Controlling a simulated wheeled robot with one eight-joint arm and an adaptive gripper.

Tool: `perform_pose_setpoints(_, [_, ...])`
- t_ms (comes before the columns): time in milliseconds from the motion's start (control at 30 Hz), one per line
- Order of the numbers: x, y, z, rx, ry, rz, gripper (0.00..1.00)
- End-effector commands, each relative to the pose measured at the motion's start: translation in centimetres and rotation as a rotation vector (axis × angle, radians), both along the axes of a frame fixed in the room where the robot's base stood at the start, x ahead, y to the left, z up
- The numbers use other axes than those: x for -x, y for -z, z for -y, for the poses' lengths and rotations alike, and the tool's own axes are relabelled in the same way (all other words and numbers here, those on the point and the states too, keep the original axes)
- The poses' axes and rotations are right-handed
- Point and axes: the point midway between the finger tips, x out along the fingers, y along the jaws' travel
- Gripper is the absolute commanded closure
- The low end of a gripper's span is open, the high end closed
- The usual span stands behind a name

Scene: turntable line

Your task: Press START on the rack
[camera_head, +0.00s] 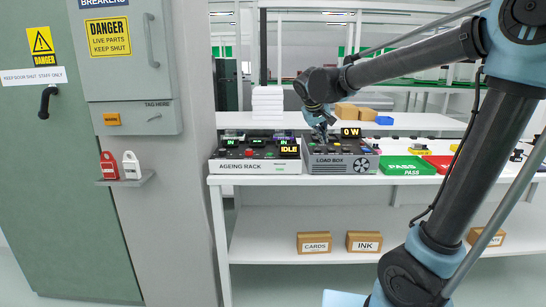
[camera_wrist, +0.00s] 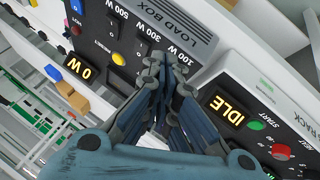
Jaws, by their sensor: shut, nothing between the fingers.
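The ageing rack (camera_head: 230,167) stands on the left of the bench, white-fronted with a dark top and an IDLE display. In the wrist view the rack (camera_wrist: 238,72) is at the right. Its green button (camera_wrist: 257,125) sits beside the START label, below the IDLE display, with a red button (camera_wrist: 280,150) farther down. My gripper (camera_head: 322,133) is over the load box, to the right of the rack. In the wrist view my gripper (camera_wrist: 170,75) is shut and empty, its fingertips near the load box's 100 W switch. I cannot tell whether they touch it.
The load box (camera_head: 340,167) stands close against the rack's right side and shows 0 W. A green PASS tray (camera_head: 405,168) and a red tray (camera_head: 440,163) lie farther right. Boxes (camera_head: 365,241) are on the lower shelf. White stacked boxes (camera_head: 267,102) stand behind the rack.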

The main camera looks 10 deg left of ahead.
Motion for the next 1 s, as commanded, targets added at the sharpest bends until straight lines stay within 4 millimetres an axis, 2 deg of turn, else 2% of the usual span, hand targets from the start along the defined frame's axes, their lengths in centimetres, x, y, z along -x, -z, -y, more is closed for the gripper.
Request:
perform_pose_setpoints(33, [-0.8,-0.6,-3.0,0.007,-0.032,0.022,1.00])
perform_pose_setpoints(200, [-2.6,-2.2,-11.6,0.024,-0.113,0.099,1.00])
perform_pose_setpoints(300, [-2.9,-2.7,-15.9,0.029,-0.151,0.137,1.00])
perform_pose_setpoints(400, [-2.9,-3.1,-19.0,0.030,-0.179,0.164,1.00])
perform_pose_setpoints(500, [-2.8,-3.2,-20.9,0.031,-0.195,0.180,1.00])
perform_pose_setpoints(600, [-2.8,-3.3,-21.7,0.031,-0.202,0.189,1.00])
perform_pose_setpoints(1000, [-2.8,-3.2,-21.8,0.030,-0.203,0.189,1.00])
